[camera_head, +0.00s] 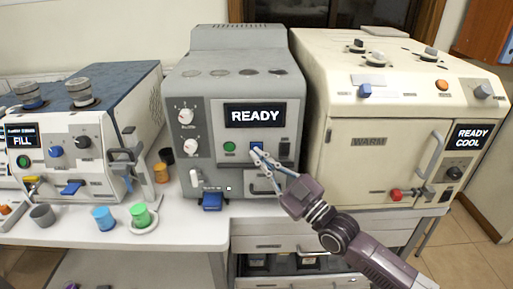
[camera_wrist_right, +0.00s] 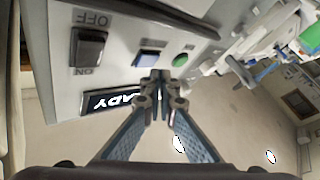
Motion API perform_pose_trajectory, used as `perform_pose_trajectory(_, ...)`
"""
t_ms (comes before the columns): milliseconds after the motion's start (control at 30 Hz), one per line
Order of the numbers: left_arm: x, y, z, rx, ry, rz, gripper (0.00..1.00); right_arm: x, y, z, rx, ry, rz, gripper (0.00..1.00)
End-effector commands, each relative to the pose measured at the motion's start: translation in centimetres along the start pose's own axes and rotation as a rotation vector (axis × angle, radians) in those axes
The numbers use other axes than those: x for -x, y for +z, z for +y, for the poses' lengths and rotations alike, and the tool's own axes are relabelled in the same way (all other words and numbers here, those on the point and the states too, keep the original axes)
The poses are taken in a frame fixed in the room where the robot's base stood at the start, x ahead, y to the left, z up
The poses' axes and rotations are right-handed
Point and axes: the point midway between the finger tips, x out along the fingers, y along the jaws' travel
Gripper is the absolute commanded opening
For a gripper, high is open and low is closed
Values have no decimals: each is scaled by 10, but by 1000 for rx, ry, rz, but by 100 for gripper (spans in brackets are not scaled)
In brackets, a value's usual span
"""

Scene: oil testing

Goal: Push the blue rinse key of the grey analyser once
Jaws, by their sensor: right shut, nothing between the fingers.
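The grey analyser (camera_head: 200,90) stands in the middle of the bench, and its screen (camera_head: 254,115) reads READY. Its blue rinse key (camera_head: 257,145) is right of a round green button (camera_head: 229,147) and below the screen. In the right wrist view the blue key (camera_wrist_right: 149,57) shows just beyond my fingertips, upside down. My right gripper (camera_head: 257,153) is shut and empty, its fingertips at the key's lower edge in the head view. My left gripper is not in view.
A black on/off switch (camera_wrist_right: 89,48) is beside the blue key. A blue tab (camera_head: 212,201) sticks out at the analyser's base. A cream machine (camera_head: 350,125) stands close on the right. A white-and-blue machine (camera_head: 75,155) and small cups (camera_head: 103,218) are on the left.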

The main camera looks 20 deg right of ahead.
Motion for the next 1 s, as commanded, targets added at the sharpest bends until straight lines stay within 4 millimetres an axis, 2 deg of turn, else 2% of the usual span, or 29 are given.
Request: perform_pose_trajectory(1000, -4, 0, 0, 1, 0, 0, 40, -7, 5, 5, 1, 0, 0, 0)
